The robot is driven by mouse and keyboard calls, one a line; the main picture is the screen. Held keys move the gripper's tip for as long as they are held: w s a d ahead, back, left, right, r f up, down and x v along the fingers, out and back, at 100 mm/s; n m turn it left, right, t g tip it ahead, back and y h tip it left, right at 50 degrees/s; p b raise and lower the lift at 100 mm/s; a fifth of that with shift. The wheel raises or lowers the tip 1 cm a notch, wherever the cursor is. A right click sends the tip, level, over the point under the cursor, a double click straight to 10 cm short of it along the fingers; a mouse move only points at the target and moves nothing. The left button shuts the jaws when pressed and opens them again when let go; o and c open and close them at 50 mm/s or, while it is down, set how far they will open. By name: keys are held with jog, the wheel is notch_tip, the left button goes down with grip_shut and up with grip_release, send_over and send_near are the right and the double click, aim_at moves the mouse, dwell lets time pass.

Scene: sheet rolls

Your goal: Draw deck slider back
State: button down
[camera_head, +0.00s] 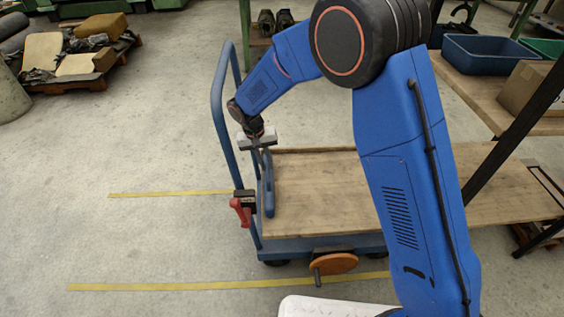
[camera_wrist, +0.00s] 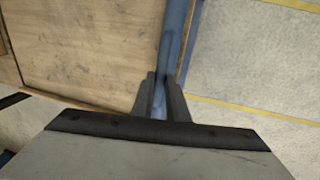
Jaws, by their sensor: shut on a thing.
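The deck slider is a wooden deck (camera_head: 320,190) on a blue cart, and it also shows in the wrist view (camera_wrist: 85,45). A blue bar handle (camera_head: 268,195) runs along its left end. My gripper (camera_head: 264,150) is at the far end of this handle, pointing down. In the wrist view, the two fingers of my gripper (camera_wrist: 160,98) stand on either side of the blue bar (camera_wrist: 173,45) and are shut on it. The fingertips are small and partly hidden there.
The cart's tall blue push frame (camera_head: 218,115) stands just left of my gripper. A red lever (camera_head: 240,211) sits on its near post, and an orange handwheel (camera_head: 334,263) is on the near side. A bench with a blue bin (camera_head: 490,55) stands right.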

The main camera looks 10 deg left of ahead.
jog(key=shift+s+a, duration=0.1)
jog(key=shift+a, duration=0.65)
jog(key=c, duration=1.7)
grip_release()
jog(key=shift+a, duration=0.15)
jog(key=w+d, duration=0.2)
jog(key=d, duration=0.8)
jog(key=w+d, duration=0.2)
jog(key=d, duration=0.8)
jog(key=w+d, duration=0.1)
jog(key=d, duration=0.9)
jog(key=shift+w, duration=0.4)
jog(key=shift+s+a+r, duration=0.15)
jog(key=shift+a+r, duration=0.5)
jog(key=shift+r, duration=2.6)
jog(key=shift+s+a+r, duration=0.1)
jog(key=shift+a+r, duration=0.5)
jog(key=shift+r, duration=2.7)
jog(key=shift+s+a+r, duration=0.15)
jog(key=shift+a+r, duration=0.5)
jog(key=shift+r, duration=2.6)
